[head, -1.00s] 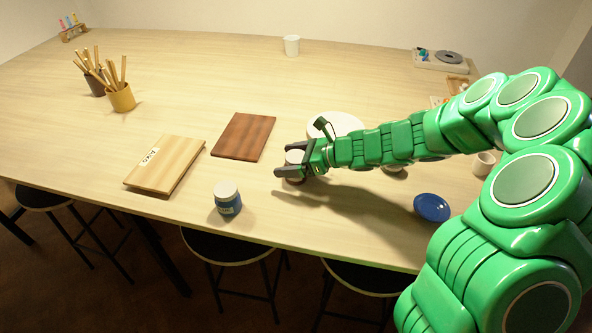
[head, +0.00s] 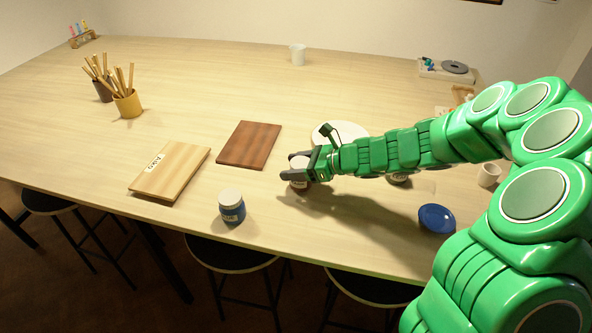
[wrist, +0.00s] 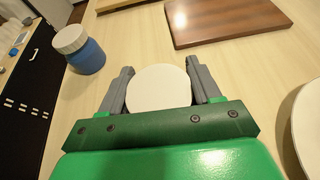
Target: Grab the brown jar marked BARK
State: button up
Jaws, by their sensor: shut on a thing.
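A jar with a white lid (head: 299,162) and a brownish body is between the fingers of my gripper (head: 290,180) in the head view, near the table's front middle. My gripper is shut on it from the right side. In the wrist view its round white lid (wrist: 160,88) fills the space between the two fingers (wrist: 160,68). Its marking cannot be read here. The fingers hide much of its body. I cannot tell whether its base touches the table.
A blue jar (head: 232,210) with a white lid stands front left of my gripper. A dark board (head: 250,144) and a pale labelled board (head: 170,172) lie to the left. A white plate (head: 350,131) is behind my arm; a blue dish (head: 437,217) is at right.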

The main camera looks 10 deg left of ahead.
notch_tip(320, 180, up, 2)
jog(key=shift+r, duration=0.2)
jog(key=s+d+r, duration=0.6)
jog(key=s+r, duration=0.4)
jog(key=s, duration=0.2)
jog(key=shift+s+d, duration=0.15)
jog(key=shift+d, duration=0.25)
